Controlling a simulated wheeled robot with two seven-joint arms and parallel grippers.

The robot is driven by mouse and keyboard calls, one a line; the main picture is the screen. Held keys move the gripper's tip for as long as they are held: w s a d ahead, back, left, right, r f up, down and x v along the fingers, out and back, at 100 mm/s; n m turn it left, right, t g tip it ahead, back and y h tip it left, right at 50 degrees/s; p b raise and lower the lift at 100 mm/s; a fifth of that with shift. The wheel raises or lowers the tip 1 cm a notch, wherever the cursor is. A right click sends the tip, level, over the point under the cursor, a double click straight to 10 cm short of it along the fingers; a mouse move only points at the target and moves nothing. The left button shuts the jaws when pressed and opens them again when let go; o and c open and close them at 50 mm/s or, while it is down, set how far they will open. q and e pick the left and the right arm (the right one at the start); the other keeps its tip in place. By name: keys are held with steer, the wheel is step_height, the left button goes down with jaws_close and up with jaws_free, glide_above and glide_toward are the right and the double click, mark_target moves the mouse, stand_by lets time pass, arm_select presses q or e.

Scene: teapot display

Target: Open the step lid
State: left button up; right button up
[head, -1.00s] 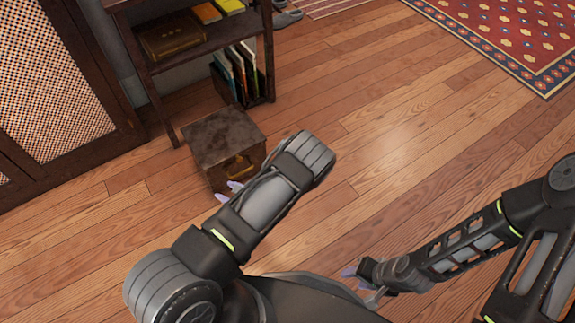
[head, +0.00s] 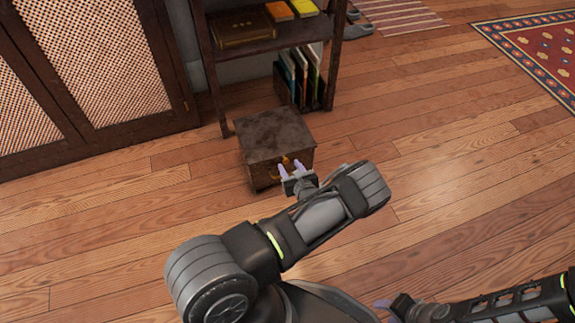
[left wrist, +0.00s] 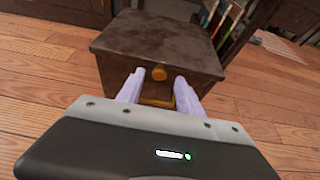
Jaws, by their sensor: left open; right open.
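The step is a small dark brown box (head: 275,138) on the wooden floor, with its lid down flat. A brass knob (left wrist: 159,73) sits on its front near the lid edge, with a brass handle (left wrist: 157,101) lower on the front. My left gripper (head: 290,169) is in front of the box, open, with its pale fingers pointing at the front face. In the left wrist view its fingertips (left wrist: 156,76) lie to either side of the knob; I cannot tell whether they touch the box. My right gripper (head: 384,306) is open and empty at the bottom right, far from the box.
A dark wooden shelf (head: 270,46) with books stands just behind the box. A cabinet with lattice doors (head: 117,65) is at the left. A patterned red rug (head: 540,50) lies at the far right. The floor between is clear.

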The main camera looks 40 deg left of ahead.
mark_target(286, 162)
arm_select(q)
steer(key=x, duration=0.3)
steer(key=shift+a+f+b, duration=0.1)
steer(key=shift+b, duration=0.3)
steer(key=shift+c, duration=0.3)
jaws_close()
stand_by(0.8)
